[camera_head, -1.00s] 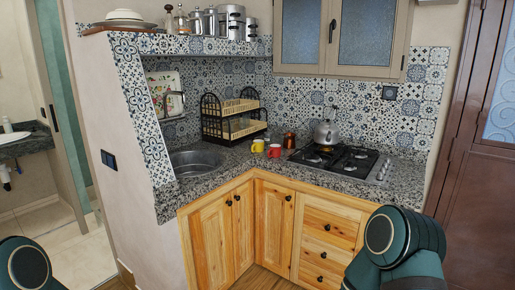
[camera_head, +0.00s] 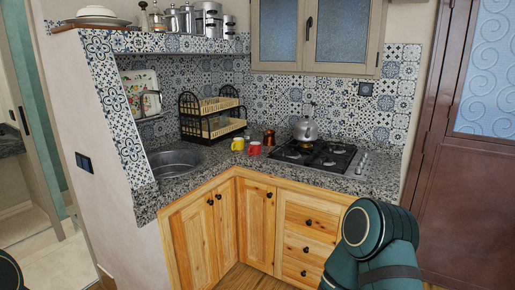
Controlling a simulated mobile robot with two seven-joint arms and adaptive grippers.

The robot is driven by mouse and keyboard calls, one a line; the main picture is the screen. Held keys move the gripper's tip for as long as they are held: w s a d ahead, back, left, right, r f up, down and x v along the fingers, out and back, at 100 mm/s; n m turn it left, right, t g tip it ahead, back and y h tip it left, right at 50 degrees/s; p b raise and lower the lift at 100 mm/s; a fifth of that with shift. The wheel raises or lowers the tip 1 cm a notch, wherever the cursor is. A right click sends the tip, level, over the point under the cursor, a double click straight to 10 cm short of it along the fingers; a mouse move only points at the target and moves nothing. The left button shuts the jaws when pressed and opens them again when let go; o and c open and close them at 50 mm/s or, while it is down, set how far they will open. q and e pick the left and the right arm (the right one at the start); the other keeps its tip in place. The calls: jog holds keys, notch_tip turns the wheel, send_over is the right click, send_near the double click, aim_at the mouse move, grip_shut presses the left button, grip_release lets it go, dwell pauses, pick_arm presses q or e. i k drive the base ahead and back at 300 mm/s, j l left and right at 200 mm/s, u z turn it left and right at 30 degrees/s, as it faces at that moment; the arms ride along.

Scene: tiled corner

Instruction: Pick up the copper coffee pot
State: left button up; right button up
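A small copper coffee pot (camera_head: 269,137) stands on the granite counter, between the dish rack and the gas hob, near the tiled back wall. It sits just behind the red and yellow mugs. Parts of my arms show at the lower right and the lower left edge. Neither gripper is in the frame, and nothing of mine is near the pot.
A yellow mug (camera_head: 238,144) and a red mug (camera_head: 254,148) stand in front of the pot. A steel kettle (camera_head: 305,129) sits on the gas hob (camera_head: 325,157) to the right. A black dish rack (camera_head: 212,119) and a round sink (camera_head: 175,163) are left.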

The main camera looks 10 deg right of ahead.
aim_at(269, 139)
jog(key=i+z, duration=0.15)
jog(key=z, duration=0.3)
jog(key=i+j+z, duration=0.1)
jog(key=z, duration=0.3)
jog(key=i+j+z, duration=0.15)
jog(key=z, duration=0.3)
jog(key=i+j+z, duration=0.35)
jog(key=j, duration=0.25)
jog(key=i+j+z, duration=0.15)
jog(key=i+j, duration=0.15)
jog(key=j, duration=0.2)
jog(key=i+j+z, duration=0.1)
jog(key=j, duration=0.3)
jog(key=i+j, duration=0.15)
jog(key=j, duration=0.2)
